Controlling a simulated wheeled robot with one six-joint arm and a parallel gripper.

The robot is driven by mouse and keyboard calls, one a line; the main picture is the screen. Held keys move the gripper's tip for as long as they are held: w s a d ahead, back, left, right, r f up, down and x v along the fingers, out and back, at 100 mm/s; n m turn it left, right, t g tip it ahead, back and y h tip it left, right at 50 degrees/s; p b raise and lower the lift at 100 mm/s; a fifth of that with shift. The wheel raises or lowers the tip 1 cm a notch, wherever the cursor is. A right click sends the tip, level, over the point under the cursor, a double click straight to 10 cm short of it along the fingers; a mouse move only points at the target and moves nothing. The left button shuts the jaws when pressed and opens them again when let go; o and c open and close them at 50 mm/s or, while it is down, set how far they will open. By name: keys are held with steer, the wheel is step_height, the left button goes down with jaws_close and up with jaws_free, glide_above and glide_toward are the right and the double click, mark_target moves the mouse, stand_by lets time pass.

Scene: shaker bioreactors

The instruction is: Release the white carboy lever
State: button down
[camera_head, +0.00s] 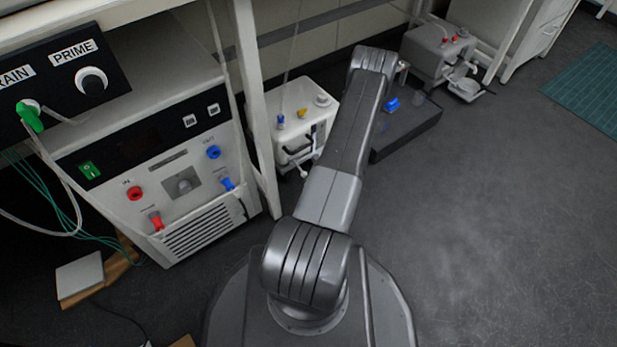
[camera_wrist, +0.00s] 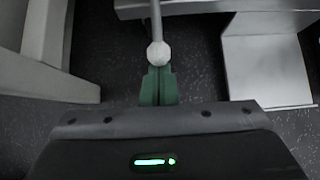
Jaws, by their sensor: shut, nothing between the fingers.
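The white carboy (camera_head: 308,125) stands on the floor under the bench in the head view, with a blue cap, a yellow cap and a dark handle. A small pale fitting (camera_head: 303,173) sticks out low on its front; I cannot tell if this is its lever. In the wrist view, my gripper (camera_wrist: 158,70) has its green fingers together. A pale rod with a round white knob (camera_wrist: 157,53) lies right at the fingertips, not between them; I cannot tell if they touch. Which carboy this rod belongs to is unclear. My arm hides the gripper in the head view.
A dark low block (camera_head: 408,130) with a blue part lies beside my arm. A bench unit (camera_head: 180,185) and white bench leg (camera_head: 258,110) stand left. Floor at right is clear, with a green mat (camera_head: 590,90).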

mark_target(304, 173)
steer(key=shift+r, duration=0.25)
steer(key=shift+w+a+r+g+h+p, duration=0.15)
steer(key=shift+r+g+h+p, duration=0.5)
steer(key=shift+r, duration=0.55)
steer(key=shift+w+a+r+g+h+p, duration=0.15)
steer(key=shift+r+g+h+p, duration=0.3)
steer(key=shift+r+g+p, duration=0.55)
steer(key=shift+r, duration=0.4)
